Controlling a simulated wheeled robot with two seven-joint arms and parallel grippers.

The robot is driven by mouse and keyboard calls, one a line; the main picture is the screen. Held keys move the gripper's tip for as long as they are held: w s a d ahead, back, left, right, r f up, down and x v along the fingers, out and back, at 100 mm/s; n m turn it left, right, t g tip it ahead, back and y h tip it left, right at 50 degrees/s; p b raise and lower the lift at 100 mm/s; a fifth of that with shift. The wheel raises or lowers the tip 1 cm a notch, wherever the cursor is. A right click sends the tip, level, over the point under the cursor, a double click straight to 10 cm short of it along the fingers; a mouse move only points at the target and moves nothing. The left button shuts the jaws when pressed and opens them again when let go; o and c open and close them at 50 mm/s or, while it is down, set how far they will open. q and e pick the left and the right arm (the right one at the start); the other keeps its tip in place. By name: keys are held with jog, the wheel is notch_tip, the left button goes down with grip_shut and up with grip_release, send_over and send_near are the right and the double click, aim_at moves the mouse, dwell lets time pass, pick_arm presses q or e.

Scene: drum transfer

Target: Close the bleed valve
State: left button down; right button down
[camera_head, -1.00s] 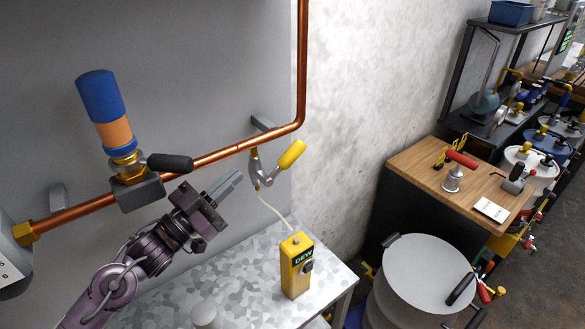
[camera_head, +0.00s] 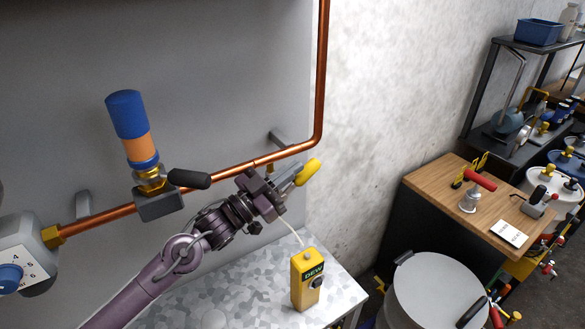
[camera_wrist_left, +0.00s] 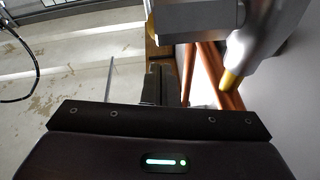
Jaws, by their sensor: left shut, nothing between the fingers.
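The small valve on the copper pipe has a yellow lever handle (camera_head: 308,171), slanting up to the right. My left gripper (camera_head: 286,176) is shut and empty, with its fingertips close beside the handle's lower left end; I cannot tell whether they touch. My gripper and wrist hide most of the valve body in the head view. In the left wrist view, a silvery metal part (camera_wrist_left: 262,40) with a yellow end (camera_wrist_left: 231,79) shows close at the upper right. My right gripper is not in view.
The copper pipe (camera_head: 323,80) runs along the grey panel and also carries a black-handled valve (camera_head: 190,179) with a blue and orange cylinder (camera_head: 130,125). A yellow DEW meter (camera_head: 306,280) stands on the speckled table (camera_head: 250,290) below. A wooden bench (camera_head: 440,185) is at right.

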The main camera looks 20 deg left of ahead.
aim_at(302, 174)
pick_arm(q)
jog(key=shift+w+d+f, duration=0.1)
jog(key=shift+w+f, duration=0.4)
jog(key=shift+f, duration=0.2)
jog(key=shift+r+p, duration=0.2)
jog(key=shift+p, duration=0.4)
jog(key=g+y+p, duration=0.1)
jog(key=p, duration=0.2)
jog(key=g+y+p, duration=0.1)
jog(key=p, duration=0.1)
jog(key=shift+w+d+g+p, duration=0.3)
jog(key=shift+w+d+p, duration=0.1)
jog(key=shift+f+p, duration=0.15)
jog(key=shift+p, duration=0.2)
jog(key=shift+f+g+y, duration=0.3)
jog(key=shift+f+g, duration=0.1)
jog(key=shift+f, duration=0.1)
